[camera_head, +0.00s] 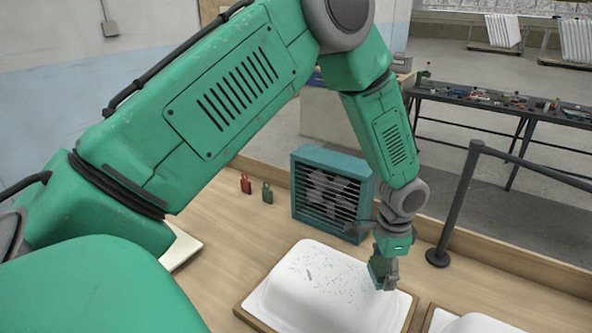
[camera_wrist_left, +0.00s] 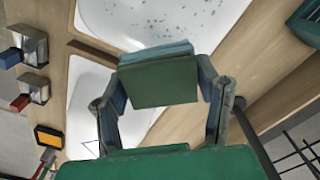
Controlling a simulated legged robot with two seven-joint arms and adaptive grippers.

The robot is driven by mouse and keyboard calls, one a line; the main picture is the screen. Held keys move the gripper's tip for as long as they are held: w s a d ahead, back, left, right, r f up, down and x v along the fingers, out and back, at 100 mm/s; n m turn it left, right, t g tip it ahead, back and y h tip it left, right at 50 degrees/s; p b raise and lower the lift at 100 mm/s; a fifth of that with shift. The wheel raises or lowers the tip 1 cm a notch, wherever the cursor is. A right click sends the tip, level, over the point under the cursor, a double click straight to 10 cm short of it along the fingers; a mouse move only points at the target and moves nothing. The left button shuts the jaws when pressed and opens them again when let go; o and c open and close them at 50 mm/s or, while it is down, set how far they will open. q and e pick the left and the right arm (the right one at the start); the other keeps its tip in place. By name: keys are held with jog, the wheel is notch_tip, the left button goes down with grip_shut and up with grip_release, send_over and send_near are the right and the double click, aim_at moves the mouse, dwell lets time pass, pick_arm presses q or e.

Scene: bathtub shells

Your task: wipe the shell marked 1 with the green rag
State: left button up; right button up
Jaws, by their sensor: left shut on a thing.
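A white shell (camera_head: 318,290) with many dark specks on its top lies on a wooden board on the bench. It also shows in the left wrist view (camera_wrist_left: 150,22), where the specks look greenish. A second white shell (camera_head: 476,324) is cut off at the bottom right. I cannot read a number on either shell. My left gripper (camera_head: 383,275) is shut on the green rag (camera_wrist_left: 158,84), a folded dark green pad with a lighter teal edge. It is at the right end of the specked shell; I cannot tell whether the rag touches it. My right gripper is not in view.
A blue-green fan box (camera_head: 331,192) stands on the bench behind the specked shell, close to my left forearm. A red padlock-like item (camera_head: 246,184) and a green one (camera_head: 267,193) stand left of it.

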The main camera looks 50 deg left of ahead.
aim_at(380, 262)
pick_arm(q)
jog(key=shift+a+r+p, duration=0.35)
jog(key=shift+a+r, duration=0.2)
jog(key=shift+r, duration=0.25)
jog(key=shift+w+a+r, duration=0.1)
jog(key=shift+a+r, duration=0.2)
jog(key=shift+r, duration=0.25)
jog(key=shift+d+r, duration=0.2)
jog(key=shift+r, duration=0.4)
jog(key=shift+d+r, duration=0.15)
jog(key=shift+d, duration=0.4)
jog(key=shift+a, duration=0.65)
jog(key=shift+d, duration=0.6)
jog(key=shift+a, duration=0.1)
